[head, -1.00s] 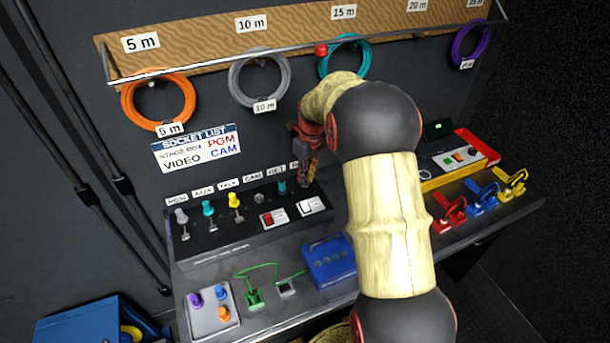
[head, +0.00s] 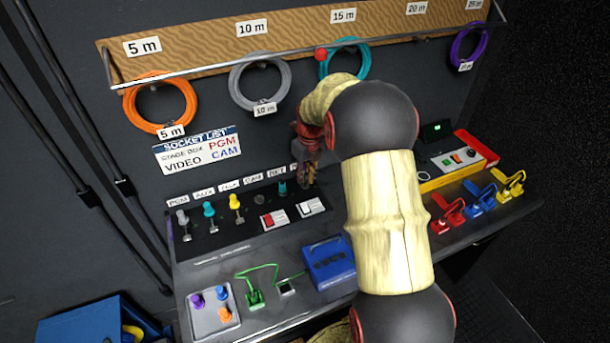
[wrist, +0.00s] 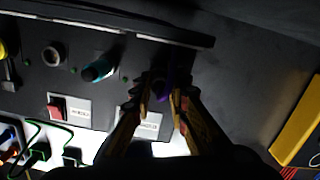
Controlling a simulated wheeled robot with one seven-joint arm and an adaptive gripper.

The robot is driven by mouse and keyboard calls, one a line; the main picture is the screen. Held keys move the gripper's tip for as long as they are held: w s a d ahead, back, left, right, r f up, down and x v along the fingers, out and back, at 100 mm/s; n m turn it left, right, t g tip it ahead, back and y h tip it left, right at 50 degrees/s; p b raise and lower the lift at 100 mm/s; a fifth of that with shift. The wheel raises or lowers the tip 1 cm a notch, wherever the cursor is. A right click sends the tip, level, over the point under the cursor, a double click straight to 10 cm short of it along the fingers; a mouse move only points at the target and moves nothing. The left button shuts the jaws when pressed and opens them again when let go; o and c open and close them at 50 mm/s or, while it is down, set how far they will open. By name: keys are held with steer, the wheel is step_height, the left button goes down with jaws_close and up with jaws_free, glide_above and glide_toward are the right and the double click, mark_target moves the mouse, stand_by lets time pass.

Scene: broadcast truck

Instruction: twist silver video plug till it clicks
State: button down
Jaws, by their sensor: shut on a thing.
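A silver-grey plug (head: 182,218) stands in the leftmost socket of the black sloped panel (head: 215,243) in the head view, under the PGM label. My gripper (head: 305,178) is well to its right, at the panel's right end. In the wrist view, my gripper (wrist: 160,85) is shut on a dark purple plug (wrist: 161,90) at the panel's end socket, right of a teal plug (wrist: 100,68). The fingers hide most of the held plug and its socket. I cannot tell how far it is turned. The silver plug does not show in the wrist view.
Teal (head: 209,210) and yellow plugs (head: 235,203) and an empty socket (head: 258,198) share the row. Red (head: 273,219) and white (head: 310,207) rocker switches sit below. A blue box (head: 328,263) stands in front. Coiled cables hang on the wall behind.

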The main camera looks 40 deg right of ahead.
mark_target(306, 176)
steer(key=shift+m+p, duration=0.5)
steer(key=shift+m, duration=0.4)
steer(key=c, duration=1.7)
jaws_free()
steer(key=shift+o, duration=0.2)
steer(key=r, duration=0.7)
steer(key=shift+s+a+r, duration=0.1)
steer(key=shift+s+r, duration=0.1)
steer(key=shift+s, duration=0.2)
